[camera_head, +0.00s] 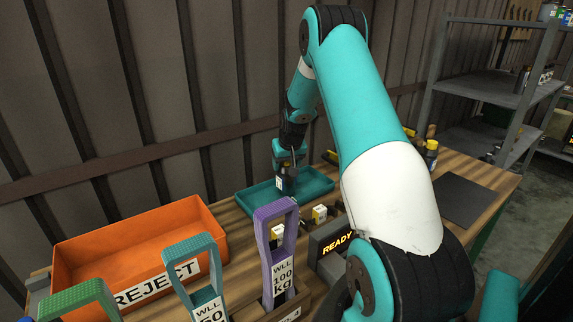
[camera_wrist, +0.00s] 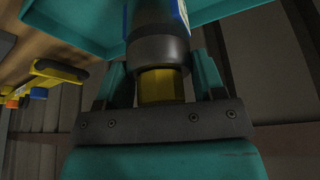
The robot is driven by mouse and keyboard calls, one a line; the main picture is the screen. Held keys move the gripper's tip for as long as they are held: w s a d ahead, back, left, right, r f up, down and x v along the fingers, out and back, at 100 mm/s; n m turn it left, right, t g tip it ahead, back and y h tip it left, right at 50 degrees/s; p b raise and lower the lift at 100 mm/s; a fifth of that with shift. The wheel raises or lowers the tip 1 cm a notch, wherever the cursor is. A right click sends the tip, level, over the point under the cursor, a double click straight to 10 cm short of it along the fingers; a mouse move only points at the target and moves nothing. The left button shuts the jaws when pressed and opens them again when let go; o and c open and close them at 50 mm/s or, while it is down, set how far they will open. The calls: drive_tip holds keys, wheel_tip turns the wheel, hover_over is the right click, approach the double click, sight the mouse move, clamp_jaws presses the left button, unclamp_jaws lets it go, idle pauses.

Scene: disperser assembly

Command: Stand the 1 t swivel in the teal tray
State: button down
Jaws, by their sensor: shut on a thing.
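My gripper (camera_head: 289,158) is shut on a dark, upright-looking swivel (camera_head: 284,182) with a pale label too small to read. In the wrist view the fingers of my gripper (camera_wrist: 162,88) close around the swivel's yellow hex part, below a dark collar (camera_wrist: 158,50). The teal tray (camera_head: 247,201) lies on the wooden bench, and the swivel is over or inside it. I cannot tell whether its lower end touches the tray floor. The tray also shows at the top of the wrist view (camera_wrist: 75,25).
An orange reject bin (camera_head: 130,245) stands left of the tray. Tall lifting pieces, one purple (camera_head: 278,240), stand in front. Two small pale-labelled items (camera_head: 320,213) lie near a READY display (camera_head: 334,245). A yellow-and-black item (camera_head: 330,157) is behind the tray. A corrugated wall stands behind.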

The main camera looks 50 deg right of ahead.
drive_tip(key=shift+f, duration=0.45)
drive_tip(key=shift+c, duration=1.1)
unclamp_jaws()
drive_tip(key=shift+f, duration=0.15)
drive_tip(key=b+v, duration=0.1)
drive_tip(key=v, duration=1.1)
drive_tip(key=shift+b, duration=0.4)
